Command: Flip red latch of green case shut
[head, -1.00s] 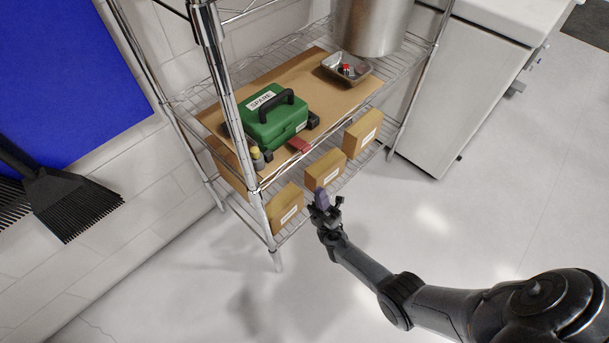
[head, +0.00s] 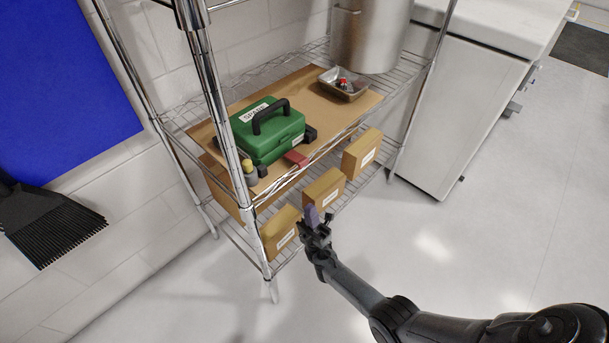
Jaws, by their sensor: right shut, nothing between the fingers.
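The green case (head: 262,138) sits on a brown board on the upper shelf of a wire rack. It has a black handle (head: 271,112) on its lid and a white label. The red latch (head: 296,158) sticks out from the lower front of the case, hanging outward and down toward the shelf edge. My right gripper (head: 312,217) is shut and empty, below and in front of the latch, apart from it, near the lower-shelf boxes. My left gripper is not in view.
A chrome rack post (head: 222,105) stands left of the case. A metal tray (head: 343,86) and a large steel pot (head: 370,35) are behind right. Cardboard boxes (head: 324,187) line the lower shelf. Open floor lies in front of the rack.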

